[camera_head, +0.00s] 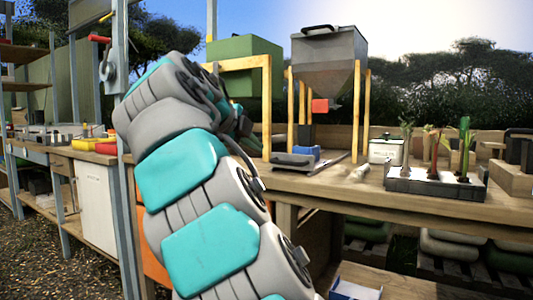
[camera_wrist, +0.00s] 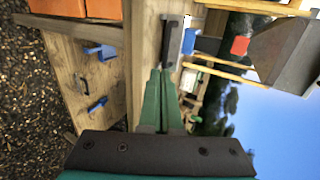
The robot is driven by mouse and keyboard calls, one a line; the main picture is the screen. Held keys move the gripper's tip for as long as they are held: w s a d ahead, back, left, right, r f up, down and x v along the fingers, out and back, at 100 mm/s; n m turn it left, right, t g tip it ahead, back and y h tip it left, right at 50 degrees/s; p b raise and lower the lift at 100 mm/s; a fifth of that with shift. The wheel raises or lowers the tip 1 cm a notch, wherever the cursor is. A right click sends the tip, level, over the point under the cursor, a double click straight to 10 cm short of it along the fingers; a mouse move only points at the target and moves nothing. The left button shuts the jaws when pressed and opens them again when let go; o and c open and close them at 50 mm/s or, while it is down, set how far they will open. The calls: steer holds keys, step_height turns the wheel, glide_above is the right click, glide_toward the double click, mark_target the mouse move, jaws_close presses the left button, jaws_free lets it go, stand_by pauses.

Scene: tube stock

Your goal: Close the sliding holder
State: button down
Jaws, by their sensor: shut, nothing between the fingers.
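What looks like the sliding holder (camera_head: 293,161) is a low grey piece with a dark front bar, on the wooden bench under the grey hopper (camera_head: 331,55). A blue block (camera_head: 308,153) sits behind its front bar. In the wrist view the dark bar (camera_wrist: 173,38) lies just beyond my fingertips, with the blue block (camera_wrist: 188,40) beside it. My gripper (camera_wrist: 160,72) is shut and empty, its green fingers pointing at the near end of the bar. I cannot tell whether they touch. In the head view my arm hides the fingers.
A red piece (camera_head: 320,105) hangs under the hopper between wooden posts. A white box (camera_head: 385,150) and a grey plant tray (camera_head: 435,183) stand to the right on the bench. A wooden front with blue handles (camera_wrist: 98,50) shows in the wrist view. The bench's front strip is mostly clear.

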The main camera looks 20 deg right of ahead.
glide_toward(284, 163)
steer(key=x, duration=0.5)
steer(key=shift+w+d+f, duration=0.4)
steer(key=shift+w+d, duration=0.05)
